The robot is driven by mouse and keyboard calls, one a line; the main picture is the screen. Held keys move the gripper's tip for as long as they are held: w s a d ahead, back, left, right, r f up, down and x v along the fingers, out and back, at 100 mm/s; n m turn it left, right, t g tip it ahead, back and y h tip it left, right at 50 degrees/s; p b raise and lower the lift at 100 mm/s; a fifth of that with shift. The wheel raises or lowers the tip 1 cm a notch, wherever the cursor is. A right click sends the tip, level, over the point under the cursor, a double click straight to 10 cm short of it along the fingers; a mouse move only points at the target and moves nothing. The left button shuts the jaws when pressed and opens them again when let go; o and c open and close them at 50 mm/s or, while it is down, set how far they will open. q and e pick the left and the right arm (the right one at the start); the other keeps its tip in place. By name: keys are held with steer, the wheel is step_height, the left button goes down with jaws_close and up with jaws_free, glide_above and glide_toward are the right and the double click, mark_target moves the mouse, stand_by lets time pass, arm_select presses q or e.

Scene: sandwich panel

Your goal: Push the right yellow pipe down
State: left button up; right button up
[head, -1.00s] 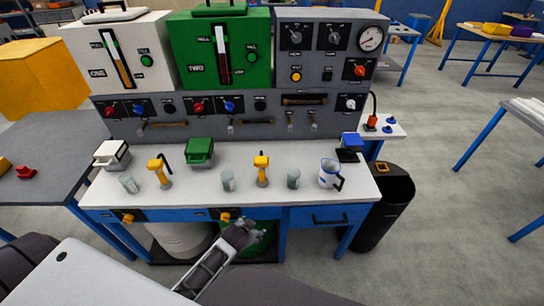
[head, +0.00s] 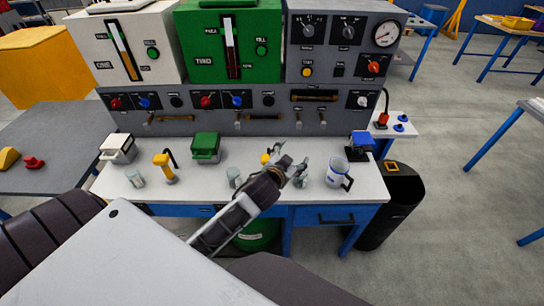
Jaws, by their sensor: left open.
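The right yellow pipe (head: 265,158) stands on the white bench top. Only a small part of its upper end shows, because my left gripper and arm cover the rest. My left gripper (head: 293,170) is open over the bench, just right of this pipe in the picture; I cannot tell whether it touches it. The left yellow pipe (head: 164,168), with a dark curved handle, stands clear at the left. My right gripper is not in view.
Glasses stand at the left (head: 135,178) and middle (head: 233,177) of the bench. A white-blue mug (head: 338,173) is right of my gripper. A green box (head: 205,146) and a white box (head: 117,148) stand behind. The control panel (head: 230,121) rises at the back.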

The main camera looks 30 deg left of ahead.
arm_select(q)
steer(key=w+d+r+m+t+h, duration=0.3)
steer(key=d+r+m+h, duration=0.1)
steer(key=r, duration=0.4)
steer(key=w+d+r+m+t+h, duration=0.25)
steer(key=d+r+m+h, duration=0.2)
steer(key=r, duration=0.35)
steer(key=s+d+r+m+g+h, duration=0.1)
steer(key=s+d+m+g+h, duration=0.1)
steer(key=d+m+g+h, duration=0.5)
steer(key=s+d+r+m+g+h, duration=0.1)
steer(key=s+d+m+g+h, duration=0.3)
steer(key=m, duration=0.6)
steer(key=w+a+f+m+g+y, duration=0.1)
steer(key=a+f+m+g+y, duration=0.1)
steer(key=a+f+g+y, duration=0.3)
steer(key=a+f+m+g+y, duration=0.2)
steer(key=a+f+y, duration=0.15)
steer(key=f, duration=0.35)
steer(key=w+a+n+g+y, duration=0.1)
steer(key=a+n+y, duration=0.2)
steer(key=a+y, duration=0.6)
steer(key=a, duration=1.2)
steer(key=shift+w+g+y, duration=0.3)
steer(key=shift+g+y, duration=0.05)
steer(key=shift+y, duration=0.05)
